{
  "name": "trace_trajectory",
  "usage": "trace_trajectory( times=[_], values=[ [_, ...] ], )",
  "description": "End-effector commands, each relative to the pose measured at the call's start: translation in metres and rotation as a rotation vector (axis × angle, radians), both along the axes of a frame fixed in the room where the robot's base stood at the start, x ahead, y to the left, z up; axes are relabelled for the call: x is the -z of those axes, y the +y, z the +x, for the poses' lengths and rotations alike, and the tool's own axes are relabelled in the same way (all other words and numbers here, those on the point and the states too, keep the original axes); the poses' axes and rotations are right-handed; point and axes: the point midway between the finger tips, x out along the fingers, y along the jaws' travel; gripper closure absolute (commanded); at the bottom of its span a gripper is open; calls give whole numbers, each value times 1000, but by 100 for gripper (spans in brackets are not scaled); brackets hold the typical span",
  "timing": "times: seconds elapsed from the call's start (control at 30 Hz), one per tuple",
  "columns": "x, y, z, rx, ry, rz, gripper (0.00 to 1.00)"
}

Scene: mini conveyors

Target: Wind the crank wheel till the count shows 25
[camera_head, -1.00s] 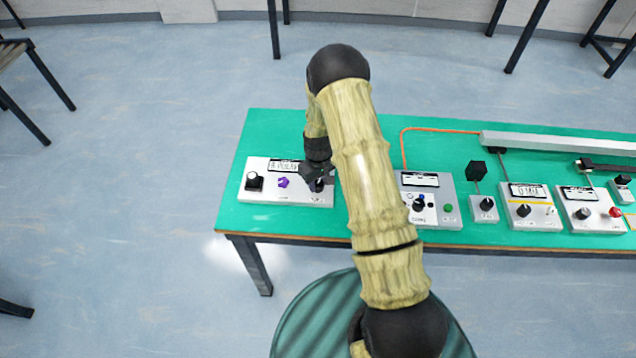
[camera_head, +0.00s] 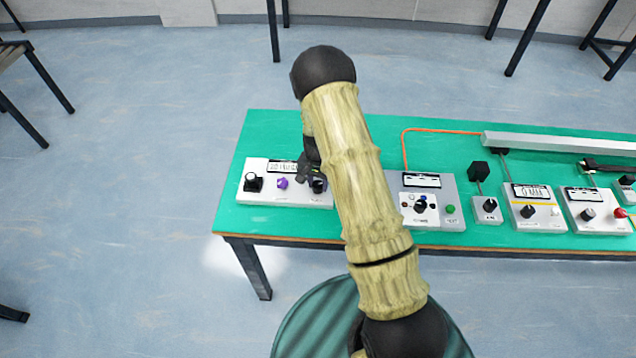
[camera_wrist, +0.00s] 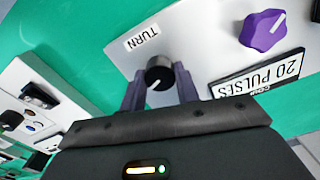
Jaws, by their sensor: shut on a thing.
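The crank wheel, a black knob (camera_wrist: 159,75) with a white pointer mark, sits by a "TURN" label on a white panel (camera_wrist: 190,25). My gripper (camera_wrist: 159,88) is shut on this knob, one finger on each side. A purple knob (camera_wrist: 262,30) with a white mark is on the same panel. In the head view my gripper (camera_head: 312,183) is at the right end of the panel (camera_head: 260,196), and the display there (camera_head: 283,167) is too small to read surely.
A black knob (camera_head: 253,181) is at the panel's left end. A grey box (camera_head: 437,188) with a display and small knobs stands to the right, beyond my arm. Further boxes line the green table (camera_head: 270,125), whose back left is clear.

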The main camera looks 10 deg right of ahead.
Motion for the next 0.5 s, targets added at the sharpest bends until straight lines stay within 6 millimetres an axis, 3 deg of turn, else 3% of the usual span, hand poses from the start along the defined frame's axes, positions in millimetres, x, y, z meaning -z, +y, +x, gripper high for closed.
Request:
trace_trajectory(
  times=[0.5],
  values=[
    [-1,0,2,331,-5,0,92]
  ],
)
